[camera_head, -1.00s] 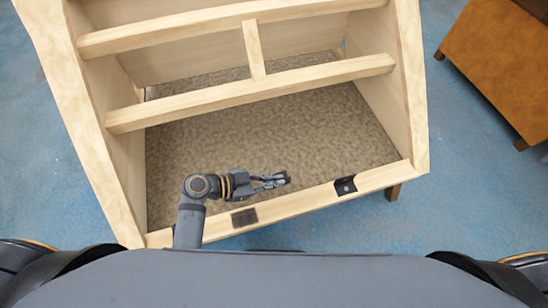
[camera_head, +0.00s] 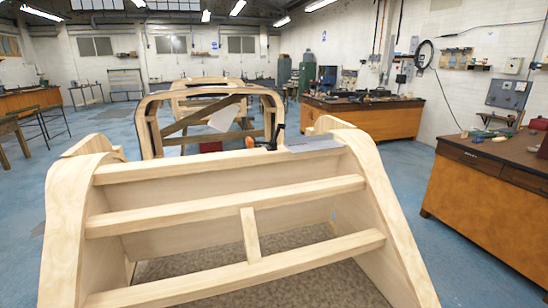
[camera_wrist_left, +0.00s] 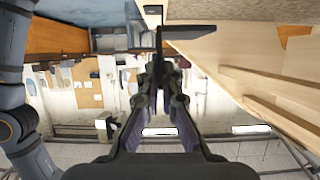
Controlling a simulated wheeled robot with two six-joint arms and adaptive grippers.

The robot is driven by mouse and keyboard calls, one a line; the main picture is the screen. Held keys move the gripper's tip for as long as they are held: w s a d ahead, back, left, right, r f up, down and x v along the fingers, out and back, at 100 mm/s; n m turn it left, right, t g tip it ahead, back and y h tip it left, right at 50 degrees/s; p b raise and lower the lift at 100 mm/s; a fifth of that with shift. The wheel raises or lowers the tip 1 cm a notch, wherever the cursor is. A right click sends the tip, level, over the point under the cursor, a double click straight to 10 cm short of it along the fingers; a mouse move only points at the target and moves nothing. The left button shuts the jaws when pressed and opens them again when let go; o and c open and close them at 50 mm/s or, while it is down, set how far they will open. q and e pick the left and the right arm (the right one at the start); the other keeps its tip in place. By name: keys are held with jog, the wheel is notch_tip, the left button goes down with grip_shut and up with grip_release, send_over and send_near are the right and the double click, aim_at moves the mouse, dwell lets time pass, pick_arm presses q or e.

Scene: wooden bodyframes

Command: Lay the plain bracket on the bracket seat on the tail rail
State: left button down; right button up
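My left gripper (camera_wrist_left: 160,72) shows in the left wrist view with its fingers closed together on a dark grey angled piece. This piece looks like the plain bracket (camera_wrist_left: 190,54); one thin flange runs out to the right and another stands upright at the fingertips. It is partly hidden by the fingers. A pale wooden rail (camera_wrist_left: 205,36) lies behind it, and a small black fitting (camera_wrist_left: 152,10) shows at the top edge. The head view looks ahead over the wooden bodyframe (camera_head: 70,215); the tail rail's seat and both grippers are out of that view. My right gripper is not in view.
The bodyframe's crossbars (camera_head: 225,217) span its upright sides. A grey flat tool and an orange-and-black clamp (camera_head: 262,143) sit on its far rail. A workbench (camera_head: 480,205) stands at the right. Blue floor is open left of the frame.

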pick_arm(q)
jog(key=shift+f+b, duration=0.1)
jog(key=shift+b, duration=0.3)
jog(key=shift+w+r, duration=0.15)
jog(key=shift+r, duration=0.05)
jog(key=w+f+b, duration=0.3)
jog(key=w, duration=0.1)
jog(key=w+f+b, duration=0.3)
jog(key=w+b, duration=0.1)
jog(key=w+f+b, duration=0.2)
jog(key=w+b, duration=0.2)
jog(key=shift+w+a+f, duration=0.2)
jog(key=shift+f, duration=0.2)
jog(key=shift+w+f, duration=0.15)
jog(key=shift+w, duration=0.2)
